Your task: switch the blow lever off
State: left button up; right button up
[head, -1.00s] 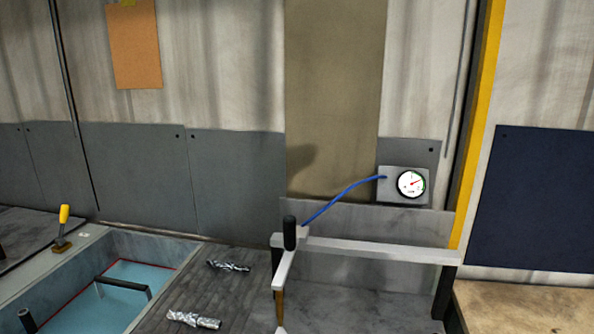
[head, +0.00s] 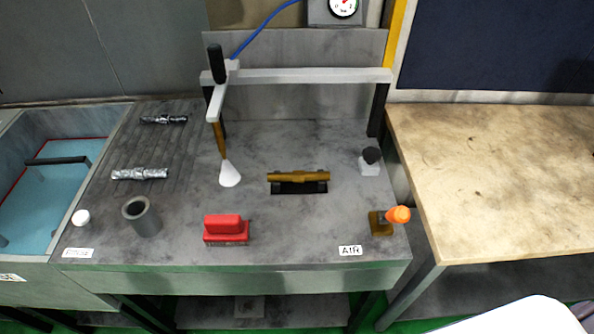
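A small lever with an orange knob (head: 400,214) on a brown base (head: 381,224) stands at the front right of the grey bench, beside a white label reading "AIR" (head: 350,250). Its knob leans to the right of the base. An overhead bar carries a black-handled arm (head: 217,65) with a brown nozzle (head: 221,140) hanging down. A white cone shape (head: 229,174) spreads below the nozzle tip. Neither of my grippers is in view.
On the bench (head: 300,225) are a brass cylinder on a dark block (head: 298,178), a red block (head: 226,229), a grey cup (head: 141,217), foil-like pieces (head: 139,174) and a dark knob on a pale block (head: 370,160). A bare wooden table (head: 490,180) adjoins right; a blue basin (head: 45,180) lies left.

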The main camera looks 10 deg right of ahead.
aim_at(398, 214)
jog(key=k+l+z, duration=0.1)
jog(key=z, duration=0.35)
jog(key=l+z, duration=0.25)
jog(key=z, duration=0.2)
